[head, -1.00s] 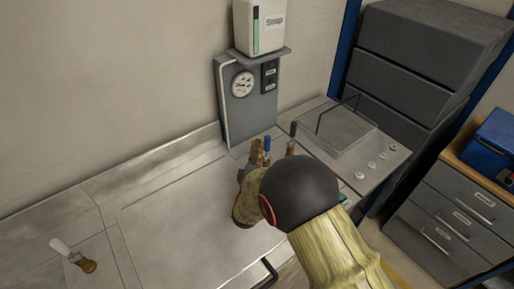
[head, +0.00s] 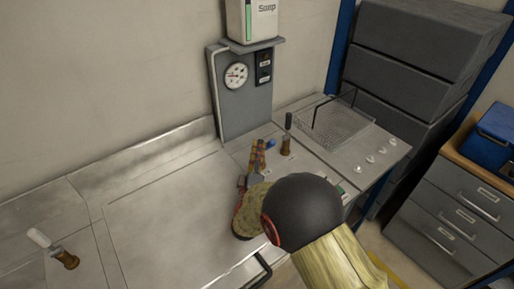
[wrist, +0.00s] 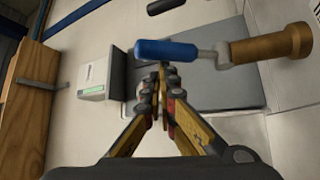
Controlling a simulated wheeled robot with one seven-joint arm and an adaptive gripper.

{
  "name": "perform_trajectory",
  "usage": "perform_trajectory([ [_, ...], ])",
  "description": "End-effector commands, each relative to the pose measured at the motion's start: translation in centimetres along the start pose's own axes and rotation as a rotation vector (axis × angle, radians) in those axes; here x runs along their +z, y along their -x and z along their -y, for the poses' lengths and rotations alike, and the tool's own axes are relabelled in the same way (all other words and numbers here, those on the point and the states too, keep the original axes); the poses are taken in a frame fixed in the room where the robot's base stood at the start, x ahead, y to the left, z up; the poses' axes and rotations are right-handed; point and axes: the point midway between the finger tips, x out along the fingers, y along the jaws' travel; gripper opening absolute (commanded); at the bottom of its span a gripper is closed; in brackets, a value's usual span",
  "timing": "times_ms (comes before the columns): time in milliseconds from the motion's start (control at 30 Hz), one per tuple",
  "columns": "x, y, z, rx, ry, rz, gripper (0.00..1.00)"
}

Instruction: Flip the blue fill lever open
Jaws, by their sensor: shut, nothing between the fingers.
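The blue fill lever (head: 271,143) stands on the bench below the gauge panel, mostly hidden behind my fingers in the head view. In the wrist view its blue handle (wrist: 166,51) lies across the picture, joined by a grey metal piece to a brass base (wrist: 270,47). My gripper (head: 258,146) is just left of the handle in the head view. In the wrist view my gripper (wrist: 162,70) is shut and empty, its tips just below the handle. I cannot tell whether they touch it.
A black-handled lever (head: 287,135) on a brass base stands just right of the blue one. A white-handled lever (head: 40,238) is at the far left. The gauge panel (head: 245,100) stands behind, with a wire basket (head: 335,122) to its right.

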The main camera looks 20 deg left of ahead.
Motion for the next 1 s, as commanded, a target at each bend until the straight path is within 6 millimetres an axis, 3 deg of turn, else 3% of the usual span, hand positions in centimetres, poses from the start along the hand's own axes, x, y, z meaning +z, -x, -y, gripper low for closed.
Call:
perform_trajectory([
  [400,1.8,1.8,0.8,-0.002,0.002,0.001,0.0],
  [1000,2.4,2.4,1.2,-0.003,0.002,0.002,0.0],
])
